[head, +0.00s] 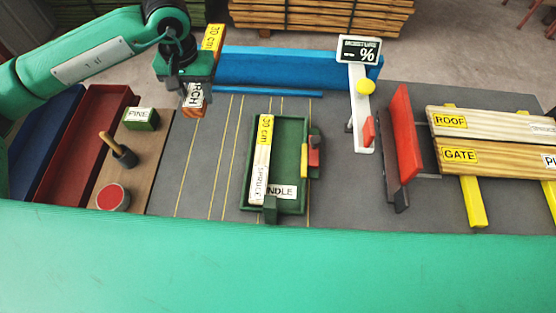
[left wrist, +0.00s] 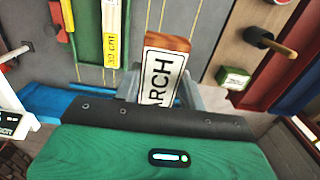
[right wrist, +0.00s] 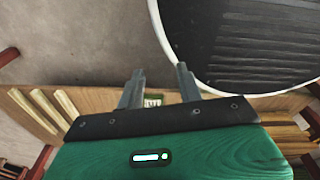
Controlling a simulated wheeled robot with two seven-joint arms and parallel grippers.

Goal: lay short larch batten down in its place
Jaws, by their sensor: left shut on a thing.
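The short larch batten (head: 210,46) is a wooden piece with a yellow "30 cm" label and a white label partly reading "RCH". My left gripper (head: 190,84) is shut on it at the back left of the bench. In the left wrist view the batten (left wrist: 163,70) sits between the fingers (left wrist: 165,98). A green tray (head: 290,148) labelled "NDLE" lies at mid bench, with a spruce batten (head: 261,160) marked "30 cm" along its left side. My right gripper (right wrist: 158,88) is open and empty, away from the bench.
A blue fence (head: 280,68) runs along the back. A moisture meter (head: 360,90) and a red upright plate (head: 404,135) stand right of the tray. Roof and gate boards (head: 490,125) lie far right. A pine block (head: 141,118), brush (head: 118,150) and red tin (head: 113,197) are left.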

